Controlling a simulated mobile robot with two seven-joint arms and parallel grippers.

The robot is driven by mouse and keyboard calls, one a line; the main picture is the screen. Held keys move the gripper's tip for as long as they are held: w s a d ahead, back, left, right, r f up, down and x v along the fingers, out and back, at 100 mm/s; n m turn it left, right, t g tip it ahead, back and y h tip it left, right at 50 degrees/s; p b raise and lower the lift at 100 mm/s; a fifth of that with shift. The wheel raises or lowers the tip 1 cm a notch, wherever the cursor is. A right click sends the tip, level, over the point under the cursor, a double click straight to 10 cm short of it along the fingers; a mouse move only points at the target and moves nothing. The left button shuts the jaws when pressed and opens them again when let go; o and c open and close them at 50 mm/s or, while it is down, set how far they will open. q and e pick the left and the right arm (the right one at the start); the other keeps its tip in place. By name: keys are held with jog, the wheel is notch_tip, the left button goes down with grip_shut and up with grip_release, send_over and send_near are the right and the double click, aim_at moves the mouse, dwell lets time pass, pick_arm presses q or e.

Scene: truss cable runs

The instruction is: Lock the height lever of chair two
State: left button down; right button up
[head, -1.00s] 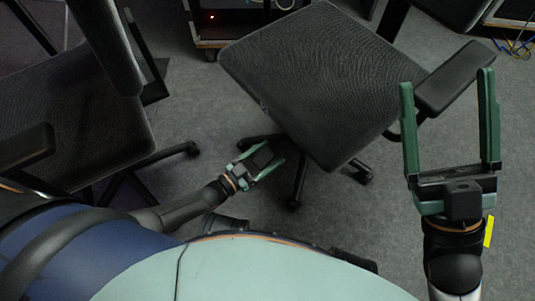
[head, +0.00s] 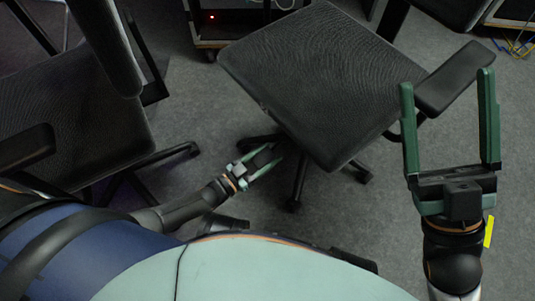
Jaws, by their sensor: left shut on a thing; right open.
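A dark office chair with a ribbed black seat (head: 325,80) stands in the middle of the head view, its star base partly showing below. My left gripper (head: 268,159) is low beside the seat's left edge, above the base legs. Its fingers are shut on a small dark part there, which I take to be the height lever; the seat edge and fingers mostly hide it. I cannot read which way the lever is set. My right gripper (head: 447,125) is open and empty, its green fingers upright on either side of the chair's armrest end (head: 452,80).
Another dark chair (head: 75,125) stands at the left, close to my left arm. A rack case (head: 240,22) with a red light is at the back. Cables (head: 515,46) lie at the top right.

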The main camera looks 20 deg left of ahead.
jog(key=shift+r, duration=0.1)
pick_arm(q)
jog(key=shift+s+r+p, duration=0.1)
jog(key=shift+r+p, duration=0.15)
jog(key=shift+p, duration=0.2)
jog(key=r+p, duration=0.1)
jog(key=p, duration=0.2)
jog(key=s+r+g+y+p, duration=0.1)
jog(key=r+p, duration=0.1)
jog(key=p, duration=0.1)
jog(key=a+r+g+p, duration=0.1)
jog(key=p, duration=0.2)
jog(key=shift+s+r+y, duration=0.2)
jog(key=shift+r+y, duration=0.05)
jog(key=shift+y, duration=0.05)
jog(key=shift+s+a+r+p, duration=0.1)
jog(key=shift+r+p, duration=0.4)
jog(key=shift+p, duration=0.15)
pick_arm(e)
notch_tip(320, 180, up, 12)
jog(key=d, duration=0.1)
jog(key=shift+s+d+t, duration=0.2)
jog(key=shift+t, duration=0.2)
pick_arm(q)
jog(key=shift+c, duration=1.2)
grip_release()
jog(key=shift+s+a, duration=0.1)
